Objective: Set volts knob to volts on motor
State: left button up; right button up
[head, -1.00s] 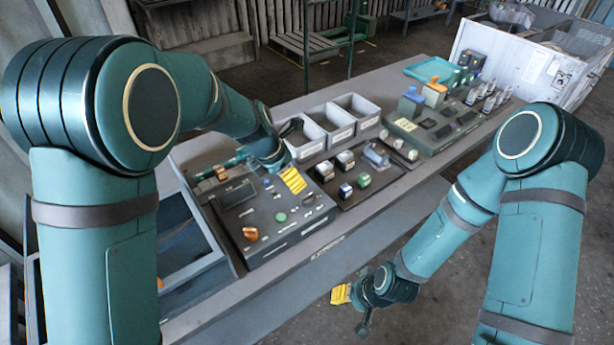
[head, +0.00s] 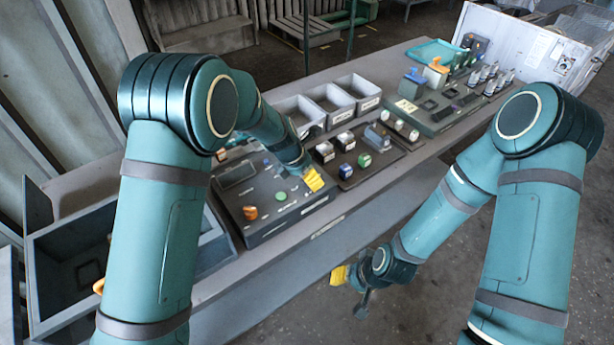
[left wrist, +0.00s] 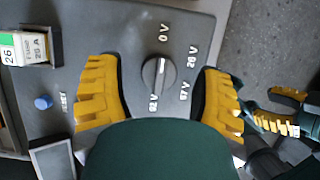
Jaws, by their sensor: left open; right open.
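The volts knob (left wrist: 159,73) is a dark round knob with a light pointer line on the grey control panel (left wrist: 110,22). Voltage marks surround it; the line points roughly toward the 0 V mark. My left gripper (left wrist: 160,95) is open, its yellow fingers on either side of the knob and apart from it. In the head view my left gripper (head: 313,180) is over the panel's right end (head: 290,222) and hides the knob. My right gripper (head: 350,288) is in front of the table, low and empty; its opening is hard to see there. I cannot identify a motor voltage label.
A blue reset button (left wrist: 43,102) and a labelled block (left wrist: 30,47) are left of the knob. An orange knob (head: 250,212) and green button (head: 281,196) are on the panel. A dark parts tray (head: 385,163) adjoins it; grey bins (head: 331,102) stand behind.

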pick_arm(q)
jog(key=shift+w+d+f, duration=0.1)
jog(key=shift+f, duration=0.25)
grip_shut()
